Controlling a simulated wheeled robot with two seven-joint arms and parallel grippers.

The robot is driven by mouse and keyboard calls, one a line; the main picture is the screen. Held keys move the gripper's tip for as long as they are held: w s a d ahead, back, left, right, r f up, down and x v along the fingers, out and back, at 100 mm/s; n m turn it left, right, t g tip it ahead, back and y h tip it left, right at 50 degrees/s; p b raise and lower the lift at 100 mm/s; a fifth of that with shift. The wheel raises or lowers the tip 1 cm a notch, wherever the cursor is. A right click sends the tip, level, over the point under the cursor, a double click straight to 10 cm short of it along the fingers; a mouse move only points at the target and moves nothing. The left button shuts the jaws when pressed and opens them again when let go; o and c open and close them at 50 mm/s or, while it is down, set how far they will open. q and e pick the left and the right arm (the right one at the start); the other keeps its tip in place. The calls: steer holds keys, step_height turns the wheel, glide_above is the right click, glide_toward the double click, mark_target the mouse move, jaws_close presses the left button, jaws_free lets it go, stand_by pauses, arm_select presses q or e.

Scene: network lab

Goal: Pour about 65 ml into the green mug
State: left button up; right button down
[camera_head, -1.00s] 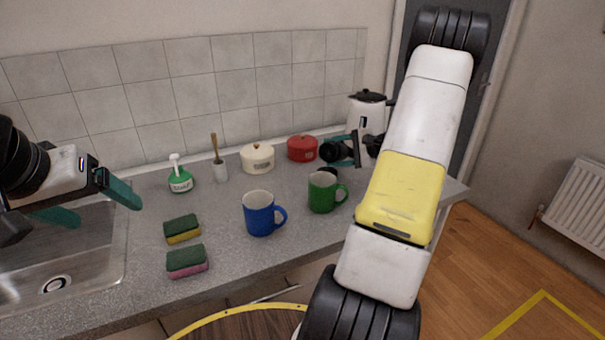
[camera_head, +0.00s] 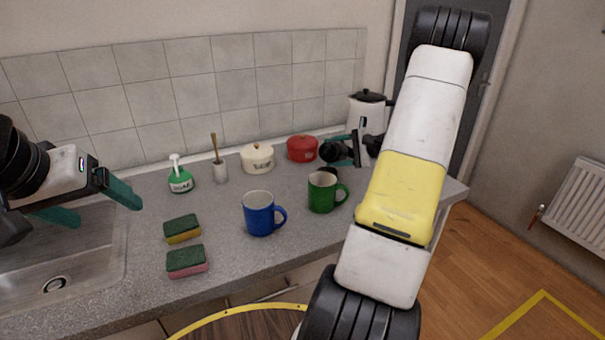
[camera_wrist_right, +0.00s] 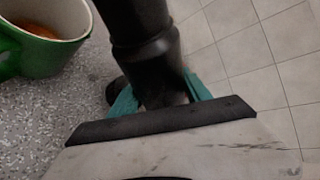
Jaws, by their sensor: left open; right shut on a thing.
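The green mug (camera_head: 322,193) stands upright on the counter with its handle to the right. In the right wrist view the green mug (camera_wrist_right: 42,42) is cut off at the upper left and has orange-brown liquid in it. My right gripper (camera_head: 340,153) is behind and above the mug, its teal fingers shut on a black thing (camera_head: 328,152). In the right wrist view the black thing (camera_wrist_right: 145,45) is a thick dark shaft between the fingers; I cannot tell what it belongs to. My left gripper (camera_head: 97,207) is open and empty over the sink side.
A blue mug (camera_head: 259,213) stands left of the green mug. A white kettle (camera_head: 367,113) with a black lid, a red pot (camera_head: 302,149) and a cream pot (camera_head: 257,158) stand behind. Two sponges (camera_head: 182,229) (camera_head: 187,262) lie at the front left. A soap bottle (camera_head: 180,178) is by the wall.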

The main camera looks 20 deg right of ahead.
mark_target(334, 144)
steer(key=shift+r, duration=0.15)
steer(key=shift+s+a+r+m+g+y, duration=0.15)
steer(key=shift+r+m, duration=0.1)
steer(key=shift+r, duration=0.15)
steer(key=shift+a+r+m+g+y, duration=0.1)
steer(key=shift+r+m+g+y, duration=0.05)
steer(key=shift+r+m, duration=0.15)
steer(key=shift+s+a+r+m+g+y, duration=0.4)
steer(key=shift+s+r+m+g, duration=0.2)
steer(key=shift+r+m+g, duration=0.3)
steer(key=shift+w+r+m+g+y+b, duration=0.15)
steer(key=shift+m+g+y+b, duration=0.4)
steer(key=shift+m, duration=0.6)
steer(key=m+y, duration=0.1)
steer(key=m+g+y, duration=0.1)
steer(key=shift+s+m+g, duration=0.2)
steer(key=shift+m+g, duration=0.05)
steer(key=shift+m, duration=0.05)
steer(key=shift+s, duration=0.1)
stand_by(1.0)
